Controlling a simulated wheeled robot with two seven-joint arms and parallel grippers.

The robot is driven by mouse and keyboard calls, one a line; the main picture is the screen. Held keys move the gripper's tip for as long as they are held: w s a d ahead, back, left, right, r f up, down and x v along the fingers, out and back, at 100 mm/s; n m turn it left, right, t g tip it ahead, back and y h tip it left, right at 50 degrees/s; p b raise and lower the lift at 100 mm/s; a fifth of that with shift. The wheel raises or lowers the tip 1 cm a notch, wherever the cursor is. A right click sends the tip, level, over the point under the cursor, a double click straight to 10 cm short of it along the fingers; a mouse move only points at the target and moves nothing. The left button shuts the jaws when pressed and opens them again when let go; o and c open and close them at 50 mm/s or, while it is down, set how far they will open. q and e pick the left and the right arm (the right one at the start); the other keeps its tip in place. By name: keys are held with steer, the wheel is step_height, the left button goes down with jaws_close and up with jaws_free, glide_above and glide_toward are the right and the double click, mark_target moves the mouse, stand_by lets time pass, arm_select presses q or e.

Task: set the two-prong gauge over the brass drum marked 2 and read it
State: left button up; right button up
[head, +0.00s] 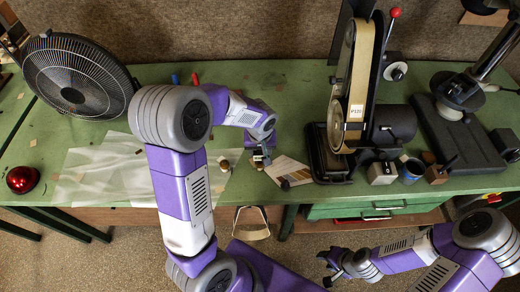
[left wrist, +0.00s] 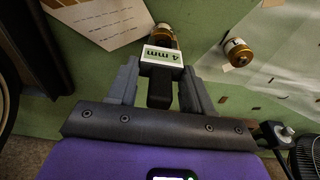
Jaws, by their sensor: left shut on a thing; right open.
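I cannot tell whether the prongs straddle or touch that drum. A second brass drum (left wrist: 238,53) stands apart to the right. No number is readable on either drum. In the head view the left gripper (head: 262,155) is low over the bench near one drum (head: 257,163), with the other drum (head: 225,165) to the left. My right gripper (head: 334,268) is open and empty, before the bench.
A printed card (head: 289,170) lies right of the drums on the green bench (head: 240,195). A belt sander (head: 350,110) stands further right, with small blocks and a cup (head: 411,171). A translucent sheet (head: 105,175), fan (head: 78,75) and red dome (head: 22,179) are left.

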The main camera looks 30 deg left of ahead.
arm_select(q)
steer(key=shift+r+p, duration=1.6)
steer(key=shift+r, duration=0.85)
steer(key=shift+f, duration=0.1)
